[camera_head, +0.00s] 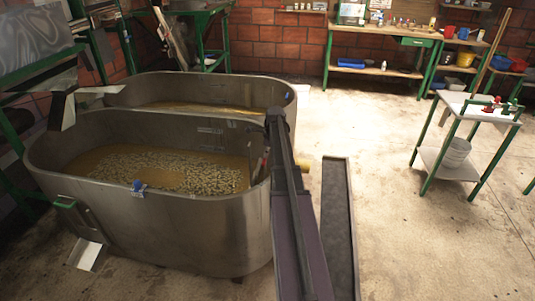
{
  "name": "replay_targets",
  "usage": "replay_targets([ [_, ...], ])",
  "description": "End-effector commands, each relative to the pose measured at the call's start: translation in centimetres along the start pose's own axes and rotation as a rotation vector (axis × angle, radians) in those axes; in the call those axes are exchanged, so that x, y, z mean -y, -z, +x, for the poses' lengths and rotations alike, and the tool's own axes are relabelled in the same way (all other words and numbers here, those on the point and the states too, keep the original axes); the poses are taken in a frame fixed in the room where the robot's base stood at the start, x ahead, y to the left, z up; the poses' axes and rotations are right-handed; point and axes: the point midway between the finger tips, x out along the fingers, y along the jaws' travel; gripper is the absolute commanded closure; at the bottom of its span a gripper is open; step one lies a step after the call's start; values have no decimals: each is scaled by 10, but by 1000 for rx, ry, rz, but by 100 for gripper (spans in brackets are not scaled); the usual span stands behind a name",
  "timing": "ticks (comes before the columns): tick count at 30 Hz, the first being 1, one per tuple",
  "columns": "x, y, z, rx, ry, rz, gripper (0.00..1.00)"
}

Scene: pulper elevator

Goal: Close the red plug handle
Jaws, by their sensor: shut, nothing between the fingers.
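Small red parts (490,104) that look like handles or fittings sit on top of the small white-topped table (463,105) at the right. They are too small to tell whether one is the red plug handle, or whether it is open or closed. No other clear red handle shows. The near metal tank (200,232) holds brownish liquid with many pale beans floating in it. A small blue fitting (138,186) is on its front rim. My gripper cannot be made out in this view.
A second metal tank (150,88) stands behind the first. A long dark sloping beam (292,215) and a narrow dark trough (340,225) lie right of the tanks. Green-framed workbenches (385,42) line the back wall. Concrete floor is clear between trough and small table.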

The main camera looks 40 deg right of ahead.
Motion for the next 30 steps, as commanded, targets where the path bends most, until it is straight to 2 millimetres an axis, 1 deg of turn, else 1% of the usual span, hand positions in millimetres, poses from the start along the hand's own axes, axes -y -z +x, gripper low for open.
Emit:
replay_targets([
  [11,0,0,3,0,0,0,100],
  [14,0,2,8,0,0,0,100],
  [30,0,11,54,0,0,0,100],
])
